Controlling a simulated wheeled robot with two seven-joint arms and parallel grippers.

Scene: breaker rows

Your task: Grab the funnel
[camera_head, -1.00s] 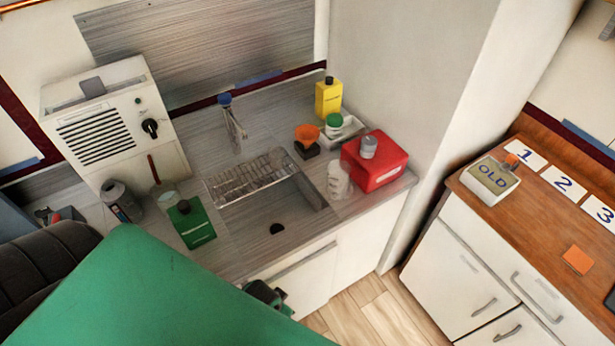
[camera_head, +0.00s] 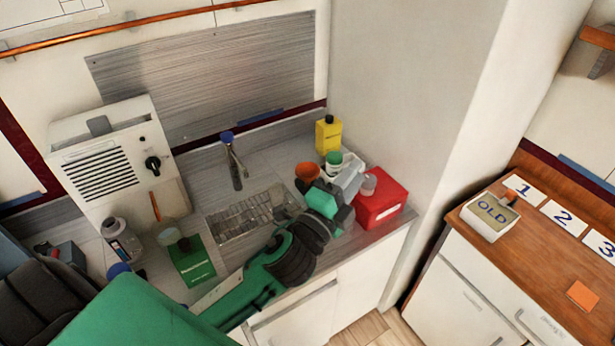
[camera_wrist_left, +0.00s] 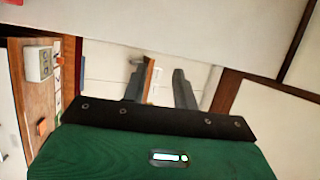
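The orange funnel (camera_head: 307,171) stands at the back of the sink counter, behind the right end of the sink. My left gripper (camera_head: 351,177) is over the counter just to the right of the funnel and apart from it. Its green wrist covers the right end of the sink and hides the funnel's base. In the left wrist view the two dark fingers (camera_wrist_left: 160,85) are spread with a gap between them. The funnel is not recognisable there. My right gripper is not in view.
A red container (camera_head: 380,198) stands close to the right of my left gripper. A green-capped bottle (camera_head: 334,161) and a yellow bottle (camera_head: 328,134) stand behind it. The tap (camera_head: 234,162) rises left of the funnel.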

